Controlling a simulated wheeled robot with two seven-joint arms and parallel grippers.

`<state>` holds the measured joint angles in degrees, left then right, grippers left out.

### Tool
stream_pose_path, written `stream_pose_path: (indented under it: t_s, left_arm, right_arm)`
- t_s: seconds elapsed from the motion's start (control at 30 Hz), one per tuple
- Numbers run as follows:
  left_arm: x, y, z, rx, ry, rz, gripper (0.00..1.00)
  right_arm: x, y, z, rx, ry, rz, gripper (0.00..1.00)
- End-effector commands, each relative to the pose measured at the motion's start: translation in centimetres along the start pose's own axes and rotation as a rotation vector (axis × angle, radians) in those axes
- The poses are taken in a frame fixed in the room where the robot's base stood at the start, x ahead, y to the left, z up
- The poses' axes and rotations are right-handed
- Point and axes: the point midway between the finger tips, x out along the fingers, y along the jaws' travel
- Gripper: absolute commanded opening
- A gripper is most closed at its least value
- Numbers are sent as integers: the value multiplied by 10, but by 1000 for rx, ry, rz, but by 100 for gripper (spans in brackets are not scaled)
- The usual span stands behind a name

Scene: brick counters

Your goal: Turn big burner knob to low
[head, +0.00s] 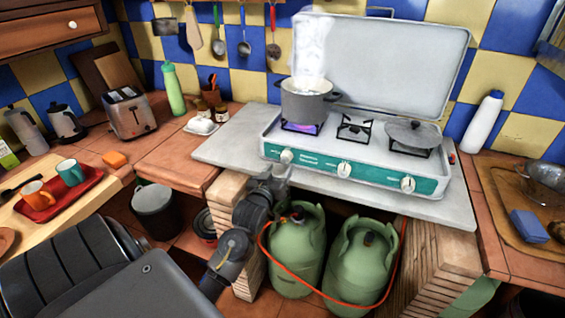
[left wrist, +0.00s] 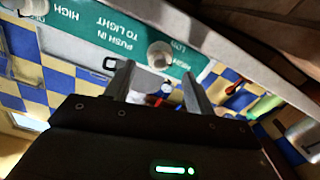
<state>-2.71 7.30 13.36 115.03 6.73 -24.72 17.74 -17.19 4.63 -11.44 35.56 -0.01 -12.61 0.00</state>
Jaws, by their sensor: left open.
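The camping stove (head: 320,160) has a teal front panel with a left knob (head: 287,156), a middle knob (head: 344,169) and a right knob (head: 407,183). I cannot tell by label which is the big burner's. My left gripper (head: 277,172) is just below and in front of the left knob. In the left wrist view, its fingers (left wrist: 157,74) are open and empty, with a pale knob (left wrist: 160,54) just beyond the gap between the tips. Upside-down words on the panel (left wrist: 120,38) read "push in to light", "high" and "low". My right gripper is out of view.
A steaming pot (head: 308,103) stands over a lit left burner (head: 302,127). A dark pan (head: 412,134) covers the right burner. Green gas bottles (head: 297,255) with an orange hose stand under the counter slab (head: 225,150). The slab's front edge is close to my left gripper.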

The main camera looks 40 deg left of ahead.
Motion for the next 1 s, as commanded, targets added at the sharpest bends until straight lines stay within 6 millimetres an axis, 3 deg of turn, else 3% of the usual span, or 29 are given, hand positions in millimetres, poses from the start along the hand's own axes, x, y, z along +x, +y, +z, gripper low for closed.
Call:
stream_pose_path:
  t_s: [0.23, 0.63, 0.93, 1.0]
  left_arm:
    - [32, 0, 0, -1, -1, 0, 55]
    - [39, 0, 0, 0, 0, 1, 53]
    - [39, 0, 0, 0, 0, 1, 14]
    - [39, 0, 0, 0, -1, 1, 10]
  right_arm:
    - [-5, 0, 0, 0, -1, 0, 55]
    - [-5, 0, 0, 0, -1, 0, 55]
    - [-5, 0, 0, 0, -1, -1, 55]
    - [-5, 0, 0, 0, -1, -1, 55]
